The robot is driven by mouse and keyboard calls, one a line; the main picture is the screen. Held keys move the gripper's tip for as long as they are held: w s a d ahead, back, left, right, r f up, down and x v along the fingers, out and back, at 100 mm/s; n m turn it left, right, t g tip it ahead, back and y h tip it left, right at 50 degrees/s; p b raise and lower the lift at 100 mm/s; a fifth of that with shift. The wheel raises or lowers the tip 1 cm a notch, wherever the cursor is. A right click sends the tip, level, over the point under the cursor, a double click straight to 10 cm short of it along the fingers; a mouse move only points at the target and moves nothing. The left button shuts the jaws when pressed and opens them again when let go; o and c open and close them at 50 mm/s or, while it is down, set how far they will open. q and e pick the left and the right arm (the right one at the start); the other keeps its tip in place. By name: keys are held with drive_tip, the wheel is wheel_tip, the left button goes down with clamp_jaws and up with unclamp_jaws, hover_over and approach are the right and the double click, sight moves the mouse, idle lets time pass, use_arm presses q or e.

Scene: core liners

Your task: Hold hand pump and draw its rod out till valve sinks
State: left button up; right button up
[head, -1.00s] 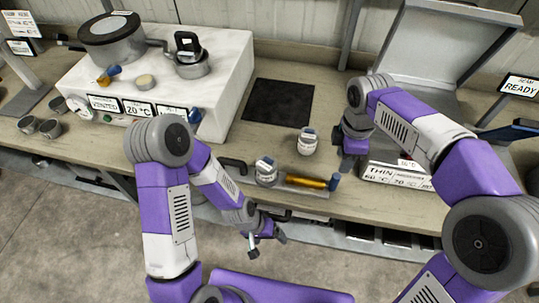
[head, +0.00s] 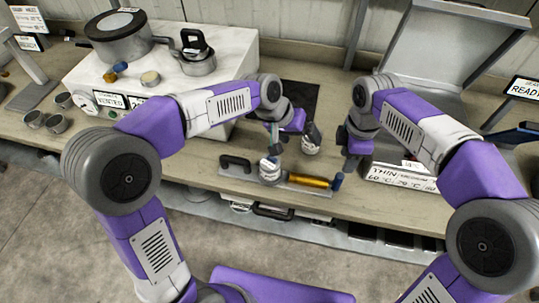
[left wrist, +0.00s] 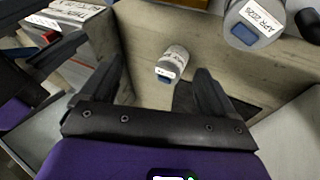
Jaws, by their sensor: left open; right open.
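The hand pump, a brass-coloured tube (head: 308,181) with a blue end (head: 337,181), lies on a flat grey plate (head: 318,191) near the bench's front edge. No separate rod or valve can be made out.
One white jar (head: 270,171) stands at the pump's left end. Another jar (head: 311,146) stands behind the pump; it shows in the left wrist view (left wrist: 172,62). A black handle (head: 236,163) is at the left. A white block (head: 232,60) with pots stands back left.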

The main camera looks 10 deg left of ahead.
sight(269, 163)
use_arm(q)
drive_tip(key=s+a+f+g+y, duration=0.1)
drive_tip(key=a+f, duration=0.1)
drive_tip(key=s+a+f+m+g+y, duration=0.1)
drive_tip(key=a+f+y, duration=0.1)
drive_tip(key=s+a+f+y, duration=0.1)
drive_tip(key=a+f+y, duration=0.1)
drive_tip(key=a, duration=0.1)
drive_tip(key=shift+s+f+m+g, duration=0.25)
drive_tip(key=shift+s+m+g, duration=0.05)
drive_tip(key=shift+s+g, duration=0.1)
wheel_tip(269, 163, down, 6)
drive_tip(key=shift+r, duration=0.15)
drive_tip(key=shift+f, duration=0.7)
drive_tip(key=c, duration=1.4)
drive_tip(key=shift+w, duration=0.1)
